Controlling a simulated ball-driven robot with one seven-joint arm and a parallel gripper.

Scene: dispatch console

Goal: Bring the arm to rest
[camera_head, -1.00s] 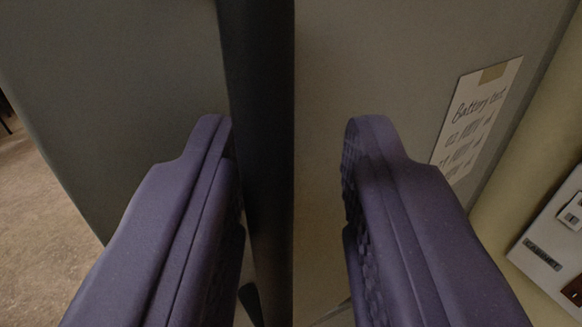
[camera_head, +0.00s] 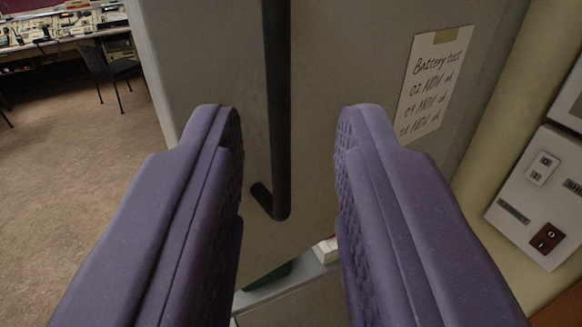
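My gripper (camera_head: 288,135) is open, its two purple fingers apart with nothing between the pads. Beyond the fingers, a dark vertical bar handle (camera_head: 277,110) runs down a grey panel (camera_head: 200,60), which looks like a cabinet door. The handle's lower end bends toward the panel and shows in the gap between the fingers. The handle is seen apart from both fingers.
A handwritten "Battery test" note (camera_head: 433,85) is taped to the panel. At right is a pale wall unit with switches (camera_head: 540,200). A chair (camera_head: 108,70) and a desk (camera_head: 60,38) with equipment stand far left. Open floor (camera_head: 60,150) lies between.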

